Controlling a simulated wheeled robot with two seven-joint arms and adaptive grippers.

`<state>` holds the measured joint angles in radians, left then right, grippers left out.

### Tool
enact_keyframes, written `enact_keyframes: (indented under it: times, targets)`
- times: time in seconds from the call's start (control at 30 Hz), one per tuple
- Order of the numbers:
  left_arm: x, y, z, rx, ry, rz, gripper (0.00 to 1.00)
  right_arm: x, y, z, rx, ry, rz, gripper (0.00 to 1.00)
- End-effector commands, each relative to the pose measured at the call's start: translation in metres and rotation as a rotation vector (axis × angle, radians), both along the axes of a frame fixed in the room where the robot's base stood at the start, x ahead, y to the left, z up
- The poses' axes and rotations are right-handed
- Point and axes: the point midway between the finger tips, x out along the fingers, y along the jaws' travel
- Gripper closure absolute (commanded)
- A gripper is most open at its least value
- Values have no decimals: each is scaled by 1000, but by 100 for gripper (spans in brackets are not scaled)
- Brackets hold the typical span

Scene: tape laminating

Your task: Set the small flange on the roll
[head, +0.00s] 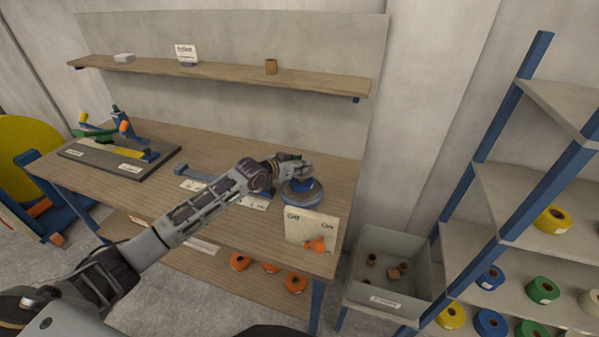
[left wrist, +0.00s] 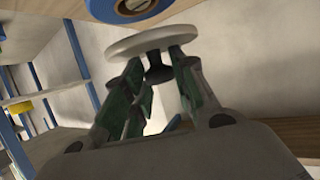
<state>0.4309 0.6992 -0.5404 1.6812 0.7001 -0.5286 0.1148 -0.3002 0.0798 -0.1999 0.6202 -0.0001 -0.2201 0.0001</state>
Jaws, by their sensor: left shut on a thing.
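My left gripper (head: 298,168) is above the right part of the workbench, close over the blue roll (head: 302,191). In the left wrist view the gripper (left wrist: 157,75) is shut on the dark knob of the small flange (left wrist: 138,43), a pale round disc. The roll also shows at the top edge of that view (left wrist: 112,12), blue with a brown core, cut off by the frame. The flange appears apart from the roll, with a small gap. In the head view the gripper largely hides the flange. My right gripper is not in view.
A white panel (head: 297,226) with an orange knob stands at the bench's front right. A dark board (head: 88,150) with a green-handled tool lies at the left. A grey bin (head: 370,292) with brown cores and a rack of coloured rolls (head: 552,220) stand right. A shelf (head: 220,76) hangs behind.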

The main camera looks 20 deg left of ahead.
Motion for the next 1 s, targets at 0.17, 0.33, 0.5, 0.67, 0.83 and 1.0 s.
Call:
enact_keyframes:
  times: [0.17, 0.33, 0.5, 0.67, 0.83, 1.0]
  targets:
    - [0, 0, -16, 0, 2, 0, 100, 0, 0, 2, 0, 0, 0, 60]
    - [0, 0, -31, 0, 0, 0, 100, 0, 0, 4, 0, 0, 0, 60]
    - [0, 0, -35, 0, -1, 0, 100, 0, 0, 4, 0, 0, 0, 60]
    - [0, 0, -35, 0, 0, 0, 100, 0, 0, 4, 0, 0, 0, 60]
    - [0, 0, -38, 0, 1, 0, 69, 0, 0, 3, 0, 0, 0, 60]
    - [0, 0, -38, 0, 1, 0, 52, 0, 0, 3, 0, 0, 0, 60]
